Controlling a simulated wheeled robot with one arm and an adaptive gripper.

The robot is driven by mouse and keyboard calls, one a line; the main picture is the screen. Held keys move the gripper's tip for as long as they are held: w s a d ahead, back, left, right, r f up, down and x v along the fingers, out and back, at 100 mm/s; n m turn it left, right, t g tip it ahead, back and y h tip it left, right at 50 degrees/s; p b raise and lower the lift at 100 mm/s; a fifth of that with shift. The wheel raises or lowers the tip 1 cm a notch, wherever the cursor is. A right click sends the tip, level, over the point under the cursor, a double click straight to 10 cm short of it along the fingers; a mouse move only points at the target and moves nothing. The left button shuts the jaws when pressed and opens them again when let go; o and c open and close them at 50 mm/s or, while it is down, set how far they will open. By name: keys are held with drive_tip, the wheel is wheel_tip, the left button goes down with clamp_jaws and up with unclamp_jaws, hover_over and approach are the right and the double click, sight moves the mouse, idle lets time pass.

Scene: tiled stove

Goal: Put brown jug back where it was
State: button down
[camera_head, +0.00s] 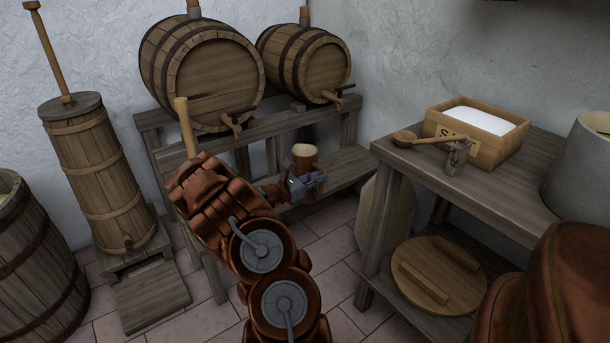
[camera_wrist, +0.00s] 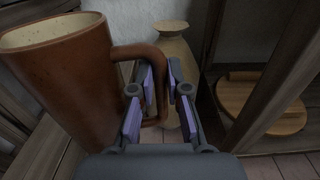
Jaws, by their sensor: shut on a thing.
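The brown jug (camera_head: 305,155) has a pale inside and is upright in the head view, at the lower shelf (camera_head: 345,166) of the barrel stand. In the wrist view the jug (camera_wrist: 65,85) fills the left side, with its handle (camera_wrist: 150,52) reaching toward my gripper. My gripper (camera_head: 316,181) is shut on the handle; in the wrist view its purple-padded fingers (camera_wrist: 161,80) are on both sides of it. My gripper hides the jug's lower part in the head view. I cannot tell whether the jug's base touches the shelf.
Two barrels (camera_head: 215,82) with wooden taps lie on the stand above the shelf. A pale vase (camera_wrist: 175,65) stands close beyond my fingers. A wooden table (camera_head: 480,180) with a salt box (camera_head: 490,145) is at right. A churn (camera_head: 95,165) stands at left.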

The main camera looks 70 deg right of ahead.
drive_tip(key=shift+w+d+f+b, duration=0.75)
drive_tip(key=shift+w+d+b, duration=0.1)
drive_tip(key=shift+w+d, duration=0.55)
drive_tip(key=shift+w+d+f+b, duration=0.85)
drive_tip(key=shift+w+d, duration=0.35)
drive_tip(key=shift+d, duration=0.3)
drive_tip(key=shift+w+d+f+b, duration=0.65)
drive_tip(key=shift+w+d+b, duration=0.25)
drive_tip(key=shift+w+d, duration=0.5)
drive_tip(key=shift+s+r, duration=0.1)
drive_tip(key=c, duration=1.2)
unclamp_jaws()
drive_tip(key=shift+f, duration=0.2)
drive_tip(key=shift+o, duration=0.2)
drive_tip(key=shift+r, duration=0.2)
drive_tip(key=p+v, duration=0.4)
drive_tip(key=v, duration=0.8)
